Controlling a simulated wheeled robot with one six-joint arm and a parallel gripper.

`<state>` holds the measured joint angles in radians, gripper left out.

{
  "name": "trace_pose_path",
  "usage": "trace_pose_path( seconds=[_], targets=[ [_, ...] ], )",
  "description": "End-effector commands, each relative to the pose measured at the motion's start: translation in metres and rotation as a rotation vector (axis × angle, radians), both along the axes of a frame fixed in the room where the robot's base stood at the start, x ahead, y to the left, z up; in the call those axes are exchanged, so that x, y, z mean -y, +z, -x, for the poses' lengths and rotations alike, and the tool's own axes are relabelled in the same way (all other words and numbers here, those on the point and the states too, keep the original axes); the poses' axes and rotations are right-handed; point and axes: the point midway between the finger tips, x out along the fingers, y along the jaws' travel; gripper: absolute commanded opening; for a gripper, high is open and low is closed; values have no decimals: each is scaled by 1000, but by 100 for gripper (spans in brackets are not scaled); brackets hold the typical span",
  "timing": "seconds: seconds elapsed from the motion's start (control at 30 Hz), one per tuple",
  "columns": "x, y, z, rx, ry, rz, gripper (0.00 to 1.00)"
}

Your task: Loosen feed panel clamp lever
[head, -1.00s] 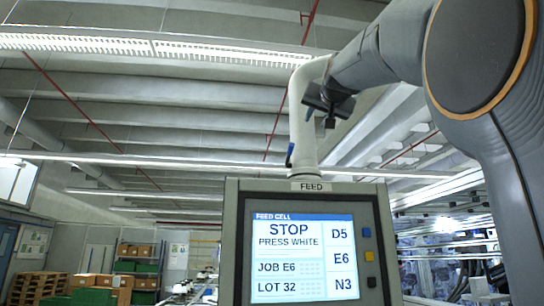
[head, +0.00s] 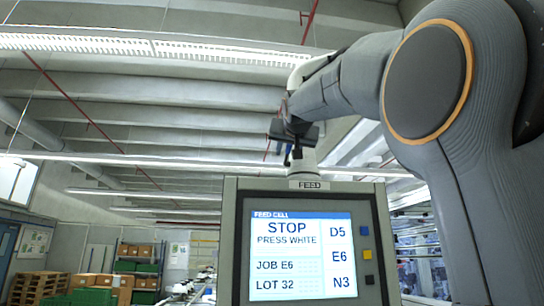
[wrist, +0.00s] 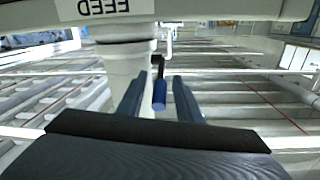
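The clamp lever (wrist: 159,95) has a blue grip on a dark stem and sticks out from the pale post (wrist: 122,68) above the feed panel. My gripper (wrist: 158,84) is open. In the wrist view the blue grip appears between its two fingers, with a gap on each side; I cannot tell how deep it sits. In the head view my gripper (head: 286,150) is in front of the post just above the panel (head: 230,245), and the lever is hard to tell apart from the fingers there. The upside-down FEED label (wrist: 80,9) shows in the wrist view.
The panel screen (head: 300,255) reads STOP, PRESS WHITE, JOB E6, LOT 32. Blue, yellow and black buttons (head: 368,254) line its right side. Shelves with boxes (head: 138,262) and wooden pallets (head: 42,286) stand far back left. The air left of the post is clear.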

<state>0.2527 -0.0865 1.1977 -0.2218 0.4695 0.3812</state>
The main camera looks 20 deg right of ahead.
Motion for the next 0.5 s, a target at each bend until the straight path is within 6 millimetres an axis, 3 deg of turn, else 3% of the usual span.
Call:
trace_pose_path(
  seconds=[0.2, 0.47, 0.5],
  targets=[
    [5, 0, -14, -1, 0, 0, 32],
    [5, 0, -15, 0, 1, 0, 32],
    [5, 0, -15, 0, 1, 0, 27]
  ],
)
